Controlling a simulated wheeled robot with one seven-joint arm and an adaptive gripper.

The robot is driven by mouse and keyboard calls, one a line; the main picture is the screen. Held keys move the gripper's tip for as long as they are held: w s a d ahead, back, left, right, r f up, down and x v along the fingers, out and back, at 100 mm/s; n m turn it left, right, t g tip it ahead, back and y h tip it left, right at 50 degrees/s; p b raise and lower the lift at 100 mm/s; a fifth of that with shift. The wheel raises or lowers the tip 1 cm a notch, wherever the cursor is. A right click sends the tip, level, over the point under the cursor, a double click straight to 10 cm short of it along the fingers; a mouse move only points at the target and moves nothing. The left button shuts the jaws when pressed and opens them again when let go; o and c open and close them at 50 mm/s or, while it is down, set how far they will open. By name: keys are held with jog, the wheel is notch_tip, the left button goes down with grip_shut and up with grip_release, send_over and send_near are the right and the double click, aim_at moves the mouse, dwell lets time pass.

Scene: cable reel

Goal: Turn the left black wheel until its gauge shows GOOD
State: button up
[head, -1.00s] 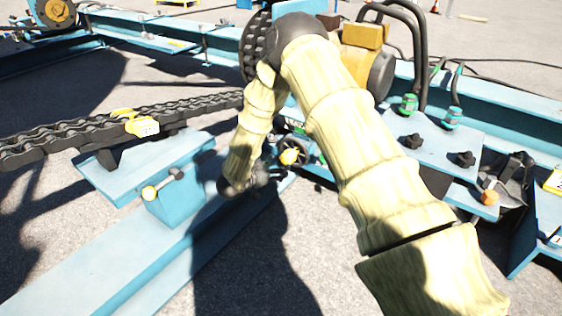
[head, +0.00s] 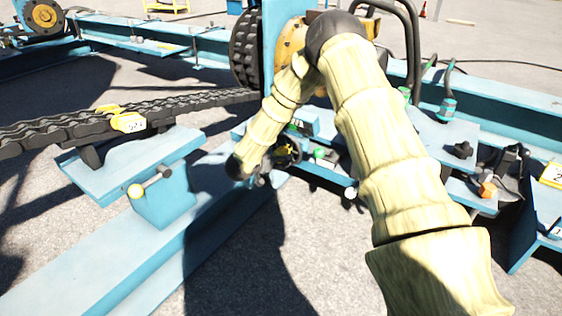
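My arm reaches up from the lower right and bends down to my gripper (head: 264,179), small and dark beside the blue beam. Its fingers are too small and shaded to tell open from shut. A dark round part with a yellow centre (head: 287,151) shows just right of it; I cannot tell whether they touch. A black knob-like wheel (head: 463,150) stands on the blue plate at the right. The spot to its left, where another black knob showed earlier, is behind my arm. Small green and white marks (head: 321,155) show near the gripper; no gauge reading is legible.
Hoses with green fittings (head: 447,108) rise at the right. A long blue beam (head: 120,265) crosses the lower left; open pavement lies right of it.

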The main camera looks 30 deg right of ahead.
jog(key=shift+b+x, duration=0.4)
jog(key=shift+x, duration=0.75)
jog(key=c, duration=1.3)
jog(key=shift+w+r, duration=0.1)
jog(key=shift+c, duration=0.5)
